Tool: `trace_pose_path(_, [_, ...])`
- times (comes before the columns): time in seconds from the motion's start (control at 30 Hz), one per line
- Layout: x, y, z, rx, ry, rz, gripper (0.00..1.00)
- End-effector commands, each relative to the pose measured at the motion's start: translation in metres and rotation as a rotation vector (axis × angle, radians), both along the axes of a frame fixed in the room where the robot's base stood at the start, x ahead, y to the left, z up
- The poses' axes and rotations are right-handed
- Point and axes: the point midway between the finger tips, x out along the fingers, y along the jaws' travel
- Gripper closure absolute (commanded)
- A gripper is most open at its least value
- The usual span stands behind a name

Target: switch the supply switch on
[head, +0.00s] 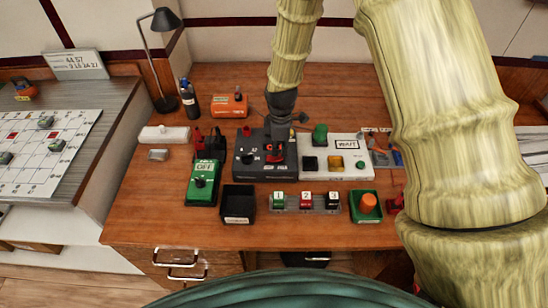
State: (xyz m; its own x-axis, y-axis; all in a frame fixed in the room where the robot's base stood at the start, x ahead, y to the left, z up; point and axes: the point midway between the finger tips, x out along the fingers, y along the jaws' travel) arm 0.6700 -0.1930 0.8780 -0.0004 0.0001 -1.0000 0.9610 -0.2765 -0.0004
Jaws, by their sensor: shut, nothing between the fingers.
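My gripper (279,134) is shut and points down over a dark grey box (249,167) in the middle of the desk. A red part (274,153) of this box shows right at the fingertips. I cannot tell whether they touch it. The fingers hide part of the box's right side, and no label reading supply is legible. A black knob sits on the box's left half. A green box (203,183) in front and to the left has a display reading OFF and a dark knob.
A white panel (345,170) with a WAIT sign, a green knob and black and yellow buttons adjoins on the right. A black bin (238,203), a rack of numbered blocks (305,203) and a green tray (364,206) stand in front. A lamp (154,60) stands back left.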

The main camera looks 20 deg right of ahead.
Motion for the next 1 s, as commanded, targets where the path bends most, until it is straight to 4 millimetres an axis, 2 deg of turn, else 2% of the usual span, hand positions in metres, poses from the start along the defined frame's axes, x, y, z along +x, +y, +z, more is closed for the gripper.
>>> trace_pose_path(1.0, [0.0, 0.0, -0.012, 0.001, 0.0, 0.0, 1.0])
